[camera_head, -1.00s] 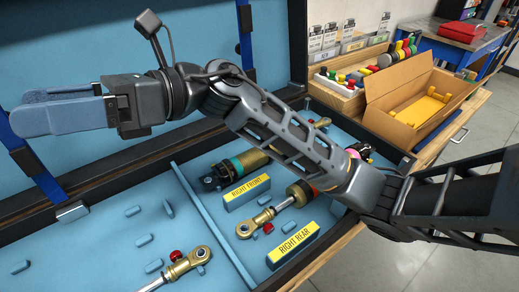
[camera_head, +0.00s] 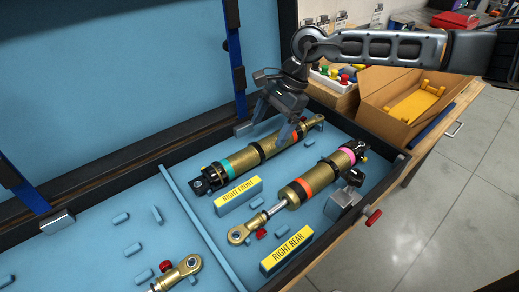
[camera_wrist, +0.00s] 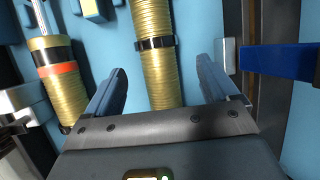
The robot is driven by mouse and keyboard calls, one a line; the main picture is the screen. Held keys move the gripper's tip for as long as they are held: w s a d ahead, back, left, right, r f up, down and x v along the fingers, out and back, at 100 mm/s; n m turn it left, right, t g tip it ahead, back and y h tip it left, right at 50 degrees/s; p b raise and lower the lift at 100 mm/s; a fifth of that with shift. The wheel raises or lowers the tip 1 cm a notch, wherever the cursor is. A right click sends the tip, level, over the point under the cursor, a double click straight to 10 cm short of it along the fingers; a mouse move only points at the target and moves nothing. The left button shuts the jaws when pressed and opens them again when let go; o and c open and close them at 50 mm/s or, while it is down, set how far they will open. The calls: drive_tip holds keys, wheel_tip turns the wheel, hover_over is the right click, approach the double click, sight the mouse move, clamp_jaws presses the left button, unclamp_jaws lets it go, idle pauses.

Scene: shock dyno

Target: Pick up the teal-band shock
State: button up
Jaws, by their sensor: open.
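The teal-band shock (camera_head: 241,159) is gold with a teal band near its black left end and an orange band toward its upper right end. It lies in the blue case behind the RIGHT FRONT block (camera_head: 238,197). My gripper (camera_head: 270,120) is open above the middle of this shock, pointing down. In the wrist view, the gold shock body (camera_wrist: 155,60) with a black ring runs between my open fingers (camera_wrist: 165,90), nearer the middle than either finger. Its teal band is out of the wrist view.
A second gold shock (camera_head: 300,190) with orange and pink bands lies in front, near the RIGHT REAR block (camera_head: 287,249). The case divider (camera_head: 207,229) is to the left. A blue strap (camera_head: 236,60) hangs behind my gripper. An open cardboard box (camera_head: 400,105) stands at the right.

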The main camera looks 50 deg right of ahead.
sight(264, 142)
drive_tip(key=shift+s+p+x, duration=0.15)
drive_tip(key=shift+p+x, duration=0.25)
drive_tip(key=shift+x, duration=1.25)
drive_tip(key=shift+s+p+x, duration=0.15)
drive_tip(key=shift+p+x, duration=0.25)
drive_tip(key=shift+x, duration=1.25)
clamp_jaws()
drive_tip(key=shift+w, duration=0.1)
